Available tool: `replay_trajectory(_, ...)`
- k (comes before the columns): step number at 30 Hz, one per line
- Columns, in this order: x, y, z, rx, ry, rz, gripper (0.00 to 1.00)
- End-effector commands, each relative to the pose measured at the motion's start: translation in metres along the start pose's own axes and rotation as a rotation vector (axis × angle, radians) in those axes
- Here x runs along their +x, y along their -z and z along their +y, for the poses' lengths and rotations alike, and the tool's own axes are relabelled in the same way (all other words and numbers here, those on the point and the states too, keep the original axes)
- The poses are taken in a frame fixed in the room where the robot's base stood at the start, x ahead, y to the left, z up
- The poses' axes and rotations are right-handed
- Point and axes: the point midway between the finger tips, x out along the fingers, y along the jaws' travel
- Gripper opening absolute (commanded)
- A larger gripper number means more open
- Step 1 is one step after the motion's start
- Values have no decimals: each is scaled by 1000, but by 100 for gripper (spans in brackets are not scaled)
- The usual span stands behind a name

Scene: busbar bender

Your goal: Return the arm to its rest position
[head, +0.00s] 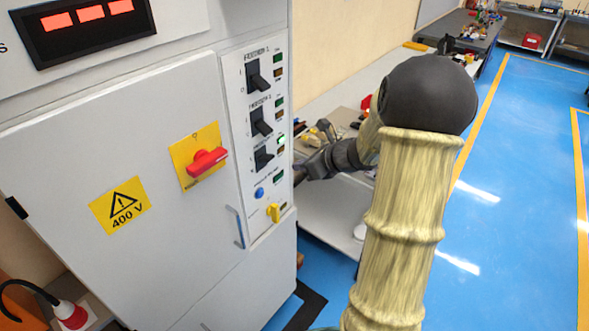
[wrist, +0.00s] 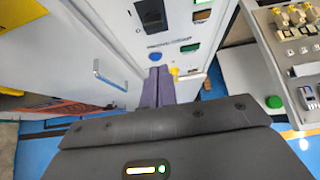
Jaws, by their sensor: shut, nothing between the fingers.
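My arm rises in front of the head view and bends at a dark joint toward the white cabinet (head: 120,150). My gripper (head: 300,173) is beside the right edge of the cabinet's control panel, partly hidden by the cabinet edge and my wrist. In the wrist view my gripper (wrist: 157,72) has its two purple-grey fingers together, with nothing seen between them. The fingers point at the lower part of the panel, near the blue button (wrist: 173,70). Whether the fingertips touch the panel cannot be told.
A red rotary switch (head: 206,161) sits on the door. A cluttered bench (head: 335,110) stands behind my forearm. The blue floor (head: 520,190) at the right is clear.

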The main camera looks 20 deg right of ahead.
Motion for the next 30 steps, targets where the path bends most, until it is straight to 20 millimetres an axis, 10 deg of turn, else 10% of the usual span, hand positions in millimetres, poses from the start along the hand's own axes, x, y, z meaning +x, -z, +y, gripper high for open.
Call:
replay_trajectory(17,4,-1,13,-51,-27,21,0)
replay_trajectory(30,-13,52,141,-1028,-392,339,0)
